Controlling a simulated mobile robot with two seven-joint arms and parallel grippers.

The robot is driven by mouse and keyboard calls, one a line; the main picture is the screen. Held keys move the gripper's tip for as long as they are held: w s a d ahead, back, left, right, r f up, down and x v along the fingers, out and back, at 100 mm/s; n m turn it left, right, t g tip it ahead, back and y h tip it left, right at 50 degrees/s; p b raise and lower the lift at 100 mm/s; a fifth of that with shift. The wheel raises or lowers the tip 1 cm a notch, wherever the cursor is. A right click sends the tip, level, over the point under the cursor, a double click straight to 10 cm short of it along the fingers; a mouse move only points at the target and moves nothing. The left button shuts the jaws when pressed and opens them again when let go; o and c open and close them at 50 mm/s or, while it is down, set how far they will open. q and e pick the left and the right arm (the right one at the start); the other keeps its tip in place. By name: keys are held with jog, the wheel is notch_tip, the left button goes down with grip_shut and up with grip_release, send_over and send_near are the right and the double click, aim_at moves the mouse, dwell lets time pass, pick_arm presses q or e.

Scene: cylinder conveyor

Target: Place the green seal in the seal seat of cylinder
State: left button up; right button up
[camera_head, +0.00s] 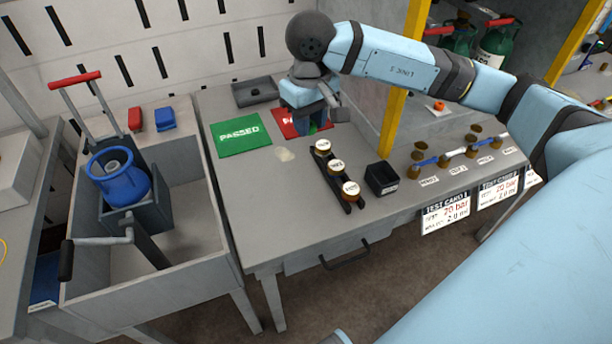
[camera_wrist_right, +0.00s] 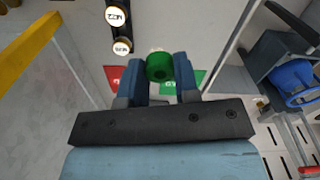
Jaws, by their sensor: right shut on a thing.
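My right gripper (camera_head: 318,108) hangs over the back part of the grey workbench, by the red mat. In the right wrist view its two blue fingers (camera_wrist_right: 160,88) are shut on the green seal (camera_wrist_right: 159,67), a round green piece with a dark centre. In the head view only a bit of green shows between the fingers. The blue cylinder (camera_head: 120,184) stands upright at the left, in a dark holder, with a grey round top. It also shows at the right of the wrist view (camera_wrist_right: 297,80). It is well apart from the gripper. My left gripper is not in view.
A green "PASSED" mat (camera_head: 242,142) and a red mat (camera_head: 282,117) lie on the workbench (camera_head: 245,205). A dark rack with three brass fittings (camera_head: 336,166), a black box (camera_head: 381,190) and a dark tray (camera_head: 255,91) stand there. A yellow post (camera_head: 395,120) rises at right.

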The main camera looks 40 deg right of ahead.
aim_at(313, 198)
jog(key=shift+s+d+f+b, duration=0.1)
jog(key=shift+d+f+b, duration=0.1)
jog(key=shift+f+b, duration=0.35)
jog(key=shift+s+d+f+b, duration=0.1)
jog(key=shift+d+f+b, duration=0.1)
jog(key=shift+f+b, duration=0.25)
jog(key=shift+f, duration=0.3)
notch_tip(313, 198, down, 19)
jog(key=shift+f+b, duration=0.1)
jog(key=shift+b, duration=1.05)
jog(key=shift+f, duration=0.1)
jog(key=o, duration=1)
jog(key=shift+c, duration=0.2)
